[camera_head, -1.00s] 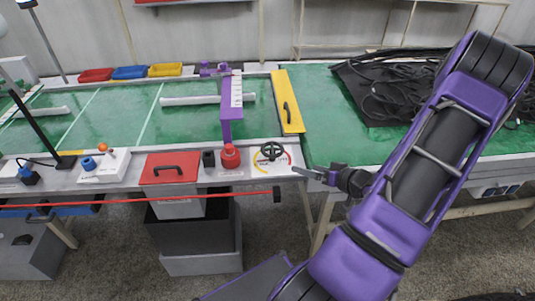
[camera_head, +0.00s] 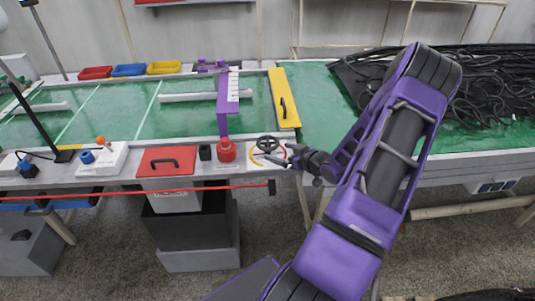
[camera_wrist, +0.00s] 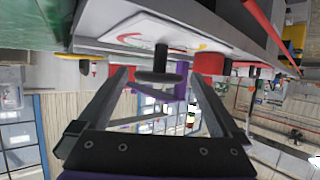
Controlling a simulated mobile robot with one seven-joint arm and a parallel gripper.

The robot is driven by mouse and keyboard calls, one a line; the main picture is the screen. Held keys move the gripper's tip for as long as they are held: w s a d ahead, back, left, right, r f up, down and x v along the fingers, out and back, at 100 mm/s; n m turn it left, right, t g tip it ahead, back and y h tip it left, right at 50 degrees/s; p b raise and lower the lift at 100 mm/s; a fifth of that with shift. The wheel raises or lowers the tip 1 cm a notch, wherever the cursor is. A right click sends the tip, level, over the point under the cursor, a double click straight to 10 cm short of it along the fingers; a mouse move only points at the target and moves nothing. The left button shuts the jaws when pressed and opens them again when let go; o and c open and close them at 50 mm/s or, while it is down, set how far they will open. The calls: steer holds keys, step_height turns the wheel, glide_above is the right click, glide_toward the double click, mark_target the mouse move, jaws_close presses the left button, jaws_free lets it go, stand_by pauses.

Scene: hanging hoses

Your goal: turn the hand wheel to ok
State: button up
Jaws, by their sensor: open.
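The black hand wheel (camera_head: 267,143) stands on a dial plate (camera_head: 255,160) with a yellow arc at its left and red at its right, at the front edge of the bench. My gripper (camera_head: 279,155) is open just right of and in front of the wheel. In the wrist view, the dark wheel (camera_wrist: 158,77) is seen edge-on with its stem, between the two spread fingertips in the picture. I cannot tell whether the fingers touch it. Any pointer and the ok mark are not readable, and my gripper partly covers the dial.
A red knob (camera_head: 226,149) stands just left of the wheel, also showing in the wrist view (camera_wrist: 209,64). A red panel with a handle (camera_head: 167,161) is further left. A yellow board (camera_head: 284,97) and purple frame (camera_head: 228,105) stand behind. Black hoses (camera_head: 480,85) lie at the right.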

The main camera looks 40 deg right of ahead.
mark_target(268, 148)
steer(key=b+x, duration=0.2)
steer(key=x, duration=0.5)
steer(key=shift+w+b, duration=0.2)
steer(key=shift+b, duration=0.1)
